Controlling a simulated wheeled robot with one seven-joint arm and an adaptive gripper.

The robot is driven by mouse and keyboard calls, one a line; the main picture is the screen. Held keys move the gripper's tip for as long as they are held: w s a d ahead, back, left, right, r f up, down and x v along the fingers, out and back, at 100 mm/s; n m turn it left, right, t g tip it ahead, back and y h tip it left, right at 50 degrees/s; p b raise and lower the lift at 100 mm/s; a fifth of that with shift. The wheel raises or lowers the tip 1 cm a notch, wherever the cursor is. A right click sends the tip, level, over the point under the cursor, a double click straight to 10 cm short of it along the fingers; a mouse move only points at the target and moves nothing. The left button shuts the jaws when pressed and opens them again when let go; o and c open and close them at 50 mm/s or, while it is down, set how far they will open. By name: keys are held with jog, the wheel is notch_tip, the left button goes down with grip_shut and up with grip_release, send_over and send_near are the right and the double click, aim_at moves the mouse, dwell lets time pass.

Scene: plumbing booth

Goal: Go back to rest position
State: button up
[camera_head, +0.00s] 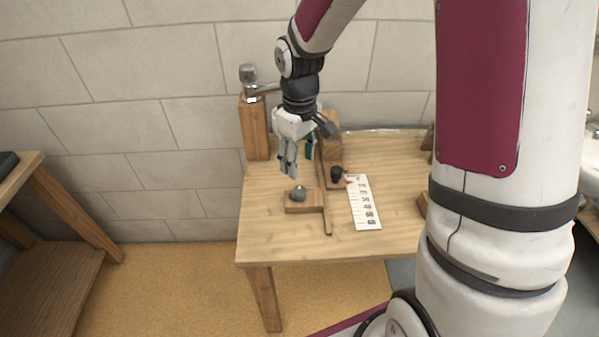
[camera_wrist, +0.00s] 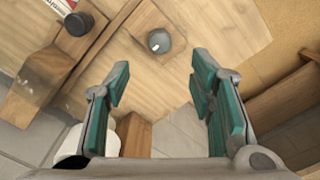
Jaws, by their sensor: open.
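My gripper (camera_head: 288,168) hangs above the left part of the wooden table (camera_head: 285,240), fingers pointing down. In the wrist view its two teal-padded fingers (camera_wrist: 160,92) stand wide apart with nothing between the pads. A grey round knob or ball (camera_head: 298,194) sits on a small wooden block (camera_head: 305,205) just below and in front of the gripper. The ball also shows in the wrist view (camera_wrist: 159,41), beyond the fingertips and apart from them.
A white printed card (camera_head: 364,203) lies on the table beside a wooden strip (camera_head: 327,212). A black knob (camera_head: 336,174) stands near the card. A wooden post (camera_head: 254,130) with a metal fitting (camera_head: 249,75) rises at the back left. Another wooden table (camera_head: 30,175) is at the left.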

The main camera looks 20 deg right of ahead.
jog(key=shift+r, duration=0.8)
jog(key=s+r+m+t+p, duration=0.2)
jog(key=s+r+m, duration=0.1)
jog(key=s+r, duration=0.95)
jog(key=s+r+m+t, duration=0.1)
jog(key=s+r, duration=0.3)
jog(key=s, duration=0.2)
jog(key=s+r+m+t+p, duration=0.1)
jog(key=s+r, duration=0.2)
jog(key=s, duration=0.3)
jog(key=shift+s+d+r+m, duration=0.15)
jog(key=shift+s+r+m, duration=0.15)
jog(key=shift+s+r, duration=0.1)
